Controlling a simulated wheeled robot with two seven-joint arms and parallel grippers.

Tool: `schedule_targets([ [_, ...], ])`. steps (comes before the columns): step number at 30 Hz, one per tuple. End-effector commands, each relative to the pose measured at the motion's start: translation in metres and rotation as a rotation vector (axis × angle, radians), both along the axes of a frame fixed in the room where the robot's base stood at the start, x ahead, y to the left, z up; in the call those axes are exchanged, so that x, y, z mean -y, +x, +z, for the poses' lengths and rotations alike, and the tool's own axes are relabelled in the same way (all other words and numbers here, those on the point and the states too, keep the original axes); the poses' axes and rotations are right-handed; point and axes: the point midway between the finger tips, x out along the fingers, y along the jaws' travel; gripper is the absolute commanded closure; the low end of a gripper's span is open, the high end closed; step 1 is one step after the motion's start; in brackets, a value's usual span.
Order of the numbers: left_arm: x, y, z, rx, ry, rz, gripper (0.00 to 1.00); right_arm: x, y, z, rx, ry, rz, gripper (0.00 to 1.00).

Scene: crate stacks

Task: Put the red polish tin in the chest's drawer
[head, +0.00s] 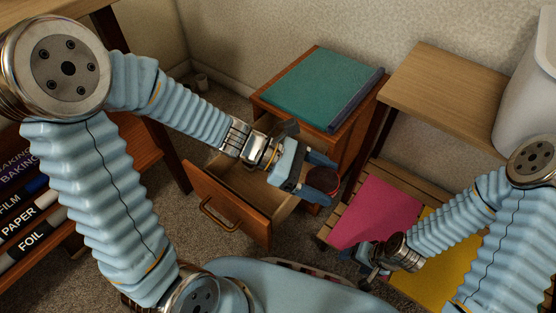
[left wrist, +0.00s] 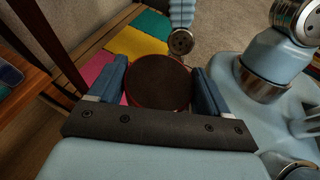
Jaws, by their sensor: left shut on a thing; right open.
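The red polish tin (left wrist: 158,82) is round, with a dark top and a red rim. My left gripper (left wrist: 158,88) is shut on it, one blue finger on each side. In the head view the tin (head: 324,181) is at the left gripper's tips, partly hidden by the fingers. The wooden chest (head: 349,147) has its drawer (head: 231,207) pulled open. The drawer's visible inside looks empty; the gripper hides part of it. The tin shows just right of the drawer, in front of the chest. My right gripper (head: 368,262) is open and empty at lower right, partly hidden.
A teal folder (head: 310,85) with a dark blue edge lies on the chest's top. A slatted wooden rack with a pink sheet (head: 375,210) and a yellow sheet (head: 432,262) is at right. A wooden shelf (head: 445,90) bears a white bin (head: 528,95). Boxes (head: 25,215) stand at left.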

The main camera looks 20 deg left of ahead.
Motion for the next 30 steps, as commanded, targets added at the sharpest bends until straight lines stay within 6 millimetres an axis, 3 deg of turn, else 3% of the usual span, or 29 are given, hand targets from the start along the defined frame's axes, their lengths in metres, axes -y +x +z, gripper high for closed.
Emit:
schedule_targets([
  [5, -0.010, 0.012, -0.007, -0.001, -0.001, 0.006, 0.55, 0.000, 0.000, -0.003, -0.001, 0.000, 0.000, 0.29],
  [14, -0.056, 0.058, -0.038, 0.000, 0.000, 0.004, 0.56, -0.001, -0.001, -0.012, -0.003, 0.003, 0.002, 0.29],
  [18, -0.074, 0.076, -0.062, -0.002, 0.001, 0.003, 0.56, -0.002, -0.001, -0.019, -0.005, 0.005, 0.003, 0.29],
  [23, -0.087, 0.089, -0.083, -0.001, 0.000, 0.003, 0.56, -0.002, -0.001, -0.025, -0.004, 0.005, 0.003, 0.29],
  [30, -0.095, 0.098, -0.097, 0.000, 0.000, 0.002, 0.56, -0.002, 0.000, -0.028, -0.002, 0.004, 0.002, 0.29],
])
